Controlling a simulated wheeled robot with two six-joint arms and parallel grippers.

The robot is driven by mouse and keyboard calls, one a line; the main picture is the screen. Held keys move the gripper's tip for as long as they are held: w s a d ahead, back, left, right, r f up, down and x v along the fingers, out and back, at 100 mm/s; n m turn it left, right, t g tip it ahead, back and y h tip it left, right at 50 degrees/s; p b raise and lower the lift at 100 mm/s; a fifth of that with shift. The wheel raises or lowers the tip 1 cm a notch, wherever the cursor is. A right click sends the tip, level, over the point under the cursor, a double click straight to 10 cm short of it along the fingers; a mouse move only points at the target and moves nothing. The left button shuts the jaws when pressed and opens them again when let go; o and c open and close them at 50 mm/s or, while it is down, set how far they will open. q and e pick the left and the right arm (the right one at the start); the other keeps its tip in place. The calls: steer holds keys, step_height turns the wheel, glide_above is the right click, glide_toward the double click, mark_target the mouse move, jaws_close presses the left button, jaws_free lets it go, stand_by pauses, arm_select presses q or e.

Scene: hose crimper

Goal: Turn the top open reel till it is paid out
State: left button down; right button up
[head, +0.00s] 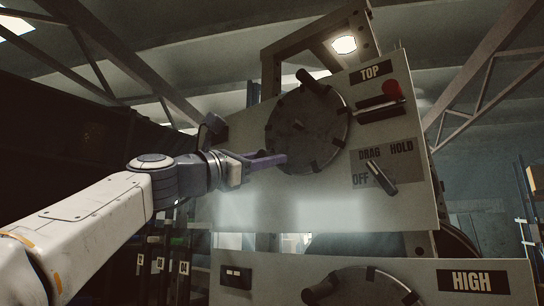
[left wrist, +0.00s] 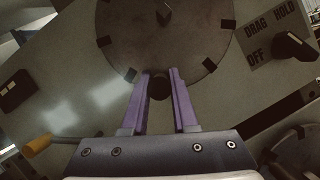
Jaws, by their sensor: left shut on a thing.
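The top reel (head: 310,130) is a dark round disc with black blocks around its rim, on a tilted pale panel marked TOP. A black stub handle (head: 312,82) sticks out at its upper edge. My left gripper (head: 284,160) reaches in from the left to the reel's lower-left rim. In the left wrist view, its purple fingers (left wrist: 159,85) are shut on a dark round peg (left wrist: 159,88) at the rim of the reel (left wrist: 165,40). The fingers partly hide the peg, and how it joins the reel is unclear. My right gripper is not in view.
Right of the reel is a DRAG switch (head: 380,178) with OFF and HOLD marks. A second reel (head: 365,287) on the HIGH panel is below. An orange-handled lever (left wrist: 38,145) shows in the wrist view.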

arm_select(q)
steer(key=shift+w+a+r, duration=0.15)
steer(key=shift+a+r, duration=0.15)
steer(key=shift+r, duration=0.05)
steer(key=c, duration=0.7)
jaws_free()
steer(key=shift+f, duration=0.1)
steer(key=shift+s+a+f, duration=0.15)
steer(key=shift+s+f, duration=0.05)
steer(key=b+v, duration=0.6)
steer(key=v, duration=0.3)
steer(key=shift+s+a, duration=0.25)
steer(key=shift+a, duration=0.05)
